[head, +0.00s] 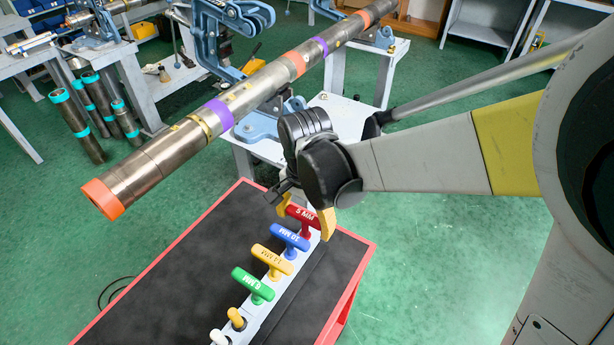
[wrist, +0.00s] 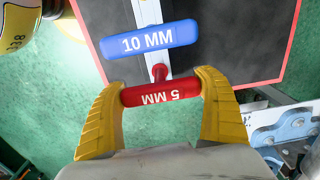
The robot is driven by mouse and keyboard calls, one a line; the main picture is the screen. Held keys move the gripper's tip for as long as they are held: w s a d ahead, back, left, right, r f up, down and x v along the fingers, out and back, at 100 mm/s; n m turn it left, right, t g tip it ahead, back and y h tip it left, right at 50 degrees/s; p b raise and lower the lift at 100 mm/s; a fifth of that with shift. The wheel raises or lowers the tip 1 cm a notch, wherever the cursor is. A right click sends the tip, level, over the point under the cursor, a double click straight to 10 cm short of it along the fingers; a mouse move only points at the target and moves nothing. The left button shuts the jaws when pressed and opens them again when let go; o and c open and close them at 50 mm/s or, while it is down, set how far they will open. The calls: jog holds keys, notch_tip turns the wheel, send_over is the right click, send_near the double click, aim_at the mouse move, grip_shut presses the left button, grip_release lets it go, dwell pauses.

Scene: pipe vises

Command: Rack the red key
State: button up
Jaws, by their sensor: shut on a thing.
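The red key (head: 303,216), a T-handle marked 5 MM, is at the far end of a pale rack rail (head: 258,322) on a black-topped cart. My gripper (head: 308,218) is over that end of the rail with its yellow fingers down. In the wrist view the fingers are shut on the two ends of the red key's handle (wrist: 160,93). Its red shaft points toward the rail (wrist: 148,12). I cannot tell how deep the shaft sits in the rail, as its lower end is hidden. The blue 10 MM key (wrist: 149,39) is close beside it.
Yellow (head: 272,262) and green (head: 253,286) T-handle keys stand along the rail, with small yellow and white handles nearer. A long pipe (head: 250,95) in blue vises runs above and behind the cart. The black cart top (head: 165,290) is clear to the left.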

dwell(0.4)
jog(key=o, duration=1.2)
jog(key=shift+o, duration=0.2)
notch_tip(320, 180, up, 12)
jog(key=shift+f, duration=0.1)
jog(key=shift+d, duration=0.15)
jog(key=s+d+n+t, duration=0.3)
jog(key=d, duration=0.7)
jog(key=s+d+n+t, duration=0.3)
jog(key=s+d+t, duration=0.1)
jog(key=d, duration=0.6)
jog(key=shift+d, duration=0.35)
